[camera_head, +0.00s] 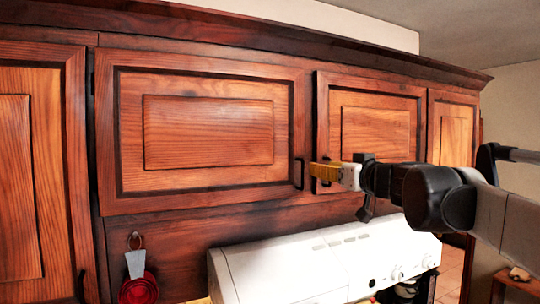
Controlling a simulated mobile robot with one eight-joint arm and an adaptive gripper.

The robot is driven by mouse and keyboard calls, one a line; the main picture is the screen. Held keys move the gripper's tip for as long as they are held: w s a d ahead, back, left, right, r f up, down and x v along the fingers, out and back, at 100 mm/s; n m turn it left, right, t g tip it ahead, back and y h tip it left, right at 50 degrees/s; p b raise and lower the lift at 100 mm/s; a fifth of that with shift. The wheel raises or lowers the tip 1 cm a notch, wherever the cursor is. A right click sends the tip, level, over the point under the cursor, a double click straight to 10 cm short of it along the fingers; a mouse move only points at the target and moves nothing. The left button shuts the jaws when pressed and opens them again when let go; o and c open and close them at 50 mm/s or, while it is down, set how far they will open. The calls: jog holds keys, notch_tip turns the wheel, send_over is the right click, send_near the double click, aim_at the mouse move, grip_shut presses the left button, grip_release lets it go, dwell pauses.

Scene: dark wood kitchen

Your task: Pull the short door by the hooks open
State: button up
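The short door by the hooks (208,133) is a wide wooden cabinet door with a raised panel. It looks shut, lying flush in its frame. Its dark handle (299,174) is at its lower right corner. A hook (134,238) is on the wood below the door's left part. My gripper (314,171) reaches in from the right with yellow fingertips pointing left. The tips are just right of the handle, in front of the neighbouring door's lower left corner. Contact with the handle and the gap between the fingers cannot be made out.
The short door to the right (376,132) stands slightly proud at its left edge; my gripper partly covers its handle. A white range hood or stove (300,268) is below. A tall door (25,180) is at the left.

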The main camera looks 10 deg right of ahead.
aim_at(304, 165)
jog(key=p+x, duration=0.2)
jog(key=x, duration=0.8)
jog(key=shift+f, duration=0.2)
jog(key=shift+s, duration=0.1)
grip_shut()
jog(key=shift+r, duration=0.1)
